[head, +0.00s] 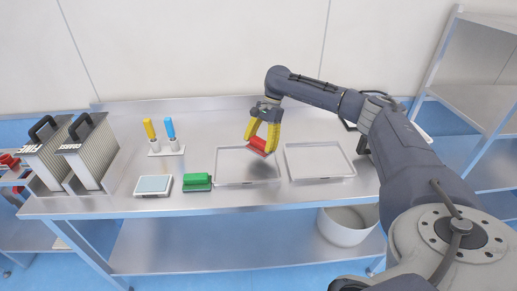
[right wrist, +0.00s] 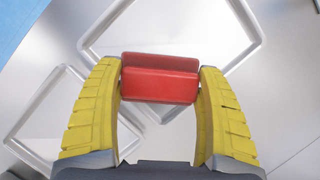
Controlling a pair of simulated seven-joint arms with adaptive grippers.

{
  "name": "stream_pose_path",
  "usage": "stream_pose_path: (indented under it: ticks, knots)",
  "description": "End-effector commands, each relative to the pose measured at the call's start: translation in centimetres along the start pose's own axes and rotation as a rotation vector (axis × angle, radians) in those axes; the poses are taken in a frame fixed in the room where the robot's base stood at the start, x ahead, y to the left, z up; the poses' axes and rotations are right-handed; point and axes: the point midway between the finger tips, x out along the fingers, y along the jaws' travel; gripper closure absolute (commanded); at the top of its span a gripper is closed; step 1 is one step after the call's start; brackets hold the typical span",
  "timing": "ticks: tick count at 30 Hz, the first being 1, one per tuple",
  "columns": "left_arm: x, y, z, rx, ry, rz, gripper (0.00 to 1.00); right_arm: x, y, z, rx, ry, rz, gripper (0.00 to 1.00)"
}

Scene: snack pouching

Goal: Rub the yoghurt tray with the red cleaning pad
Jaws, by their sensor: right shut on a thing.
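The red cleaning pad (head: 259,144) is held between the yellow fingers of my right gripper (head: 263,137), which is shut on it. The pad also fills the middle of the right wrist view (right wrist: 160,78), between both fingers (right wrist: 160,85). In the head view the pad is over the back right part of a shallow metal tray (head: 248,183). A second, similar tray (head: 322,178) lies just to the right. I cannot tell which tray is the yoghurt tray, nor whether the pad touches the surface below. My left gripper is not in view.
A green pad (head: 198,181) and a pale blue-topped square block (head: 153,185) lie left of the trays. Behind them, a stand holds yellow (head: 149,128) and blue (head: 170,129) handled tools. Two ribbed cases (head: 88,152) stand far left. A pot (head: 345,226) sits on the lower shelf.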

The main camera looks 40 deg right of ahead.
Motion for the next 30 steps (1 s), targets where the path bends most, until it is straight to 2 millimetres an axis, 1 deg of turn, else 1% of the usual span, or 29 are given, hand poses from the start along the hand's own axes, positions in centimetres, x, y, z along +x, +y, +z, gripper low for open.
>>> stream_pose_path:
  ticks: [3,10,27,30]
  knots:
    - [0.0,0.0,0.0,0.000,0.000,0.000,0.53,-1.2,0.1,0.3,0.001,0.001,-0.004,0.58]
    - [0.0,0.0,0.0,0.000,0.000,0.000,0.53,-2.8,0.3,0.8,0.005,0.000,-0.005,0.58]
    - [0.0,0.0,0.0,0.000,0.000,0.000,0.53,-2.9,0.4,0.8,0.005,0.000,-0.003,0.58]
    - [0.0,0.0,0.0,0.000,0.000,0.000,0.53,-3.0,0.2,0.8,-0.016,0.001,0.006,0.58]
